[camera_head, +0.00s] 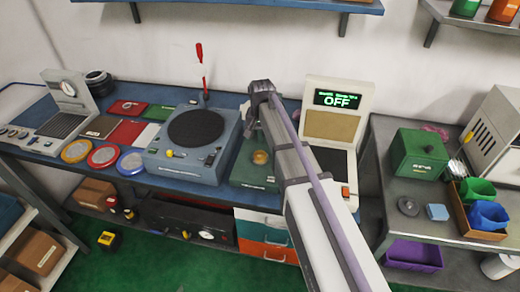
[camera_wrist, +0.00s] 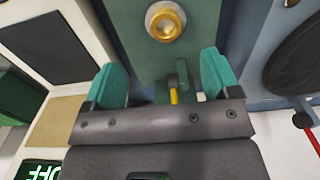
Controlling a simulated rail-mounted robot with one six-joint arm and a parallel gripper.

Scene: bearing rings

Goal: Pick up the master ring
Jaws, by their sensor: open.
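A gold ring, apparently the master ring (camera_wrist: 165,21), sits on a pale round seat on a green fixture (camera_wrist: 130,28) in the wrist view. In the head view the gold ring (camera_head: 260,157) shows on the green fixture (camera_head: 243,176), beside my arm. My gripper (camera_wrist: 163,68) has two teal fingers spread wide with nothing between them. The ring lies ahead of the fingertips, roughly centred between them and apart from them. In the head view my gripper (camera_head: 252,113) is above the back of the fixture, its fingers partly hidden.
A blue machine with a dark turntable (camera_head: 195,127) stands left of the fixture. A device with an OFF display (camera_head: 335,115) stands right, partly behind my arm. Coloured round trays (camera_head: 103,156) lie farther left. A side bench holds a green box (camera_head: 418,154) and bins.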

